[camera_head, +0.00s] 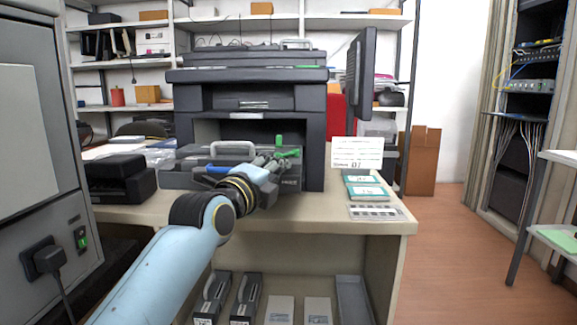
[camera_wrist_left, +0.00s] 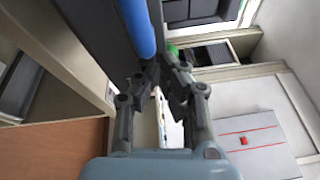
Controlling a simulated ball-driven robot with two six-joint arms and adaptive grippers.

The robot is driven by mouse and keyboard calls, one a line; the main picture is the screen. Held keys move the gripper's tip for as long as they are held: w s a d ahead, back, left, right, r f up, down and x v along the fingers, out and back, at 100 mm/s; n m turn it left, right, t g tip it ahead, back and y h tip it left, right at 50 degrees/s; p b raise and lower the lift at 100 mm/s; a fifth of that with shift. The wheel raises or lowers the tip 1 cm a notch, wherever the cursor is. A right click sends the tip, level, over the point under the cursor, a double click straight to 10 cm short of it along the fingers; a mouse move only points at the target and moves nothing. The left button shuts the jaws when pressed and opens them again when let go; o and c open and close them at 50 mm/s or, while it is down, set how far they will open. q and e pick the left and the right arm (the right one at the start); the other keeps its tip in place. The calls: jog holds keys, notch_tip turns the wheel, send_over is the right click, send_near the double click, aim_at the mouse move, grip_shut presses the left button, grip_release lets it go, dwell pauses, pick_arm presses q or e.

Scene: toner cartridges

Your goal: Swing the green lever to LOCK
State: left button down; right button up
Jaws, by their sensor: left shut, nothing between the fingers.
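A green lever (camera_head: 288,153) shows at the right end of the pulled-out dark printer unit (camera_head: 190,177), just past my left fingertips. A green upright piece (camera_head: 279,141) stands beside it; I cannot tell whether the two are one part. My left gripper (camera_head: 272,161) is shut and empty, reaching in from the left over the unit's front. In the left wrist view, its fingers (camera_wrist_left: 163,73) are together beside a blue bar (camera_wrist_left: 138,25), with a bit of green (camera_wrist_left: 172,48) just beyond them. The fingers hide part of the lever area. Any LOCK marking is unreadable. My right gripper is out of view.
The dark printer (camera_head: 250,95) stands on a beige table (camera_head: 330,212). A white sign (camera_head: 357,153) and boxed items (camera_head: 366,188) are to the right. A white handle (camera_head: 232,148) rises near my gripper. Cartridges (camera_head: 245,297) lie on the lower shelf.

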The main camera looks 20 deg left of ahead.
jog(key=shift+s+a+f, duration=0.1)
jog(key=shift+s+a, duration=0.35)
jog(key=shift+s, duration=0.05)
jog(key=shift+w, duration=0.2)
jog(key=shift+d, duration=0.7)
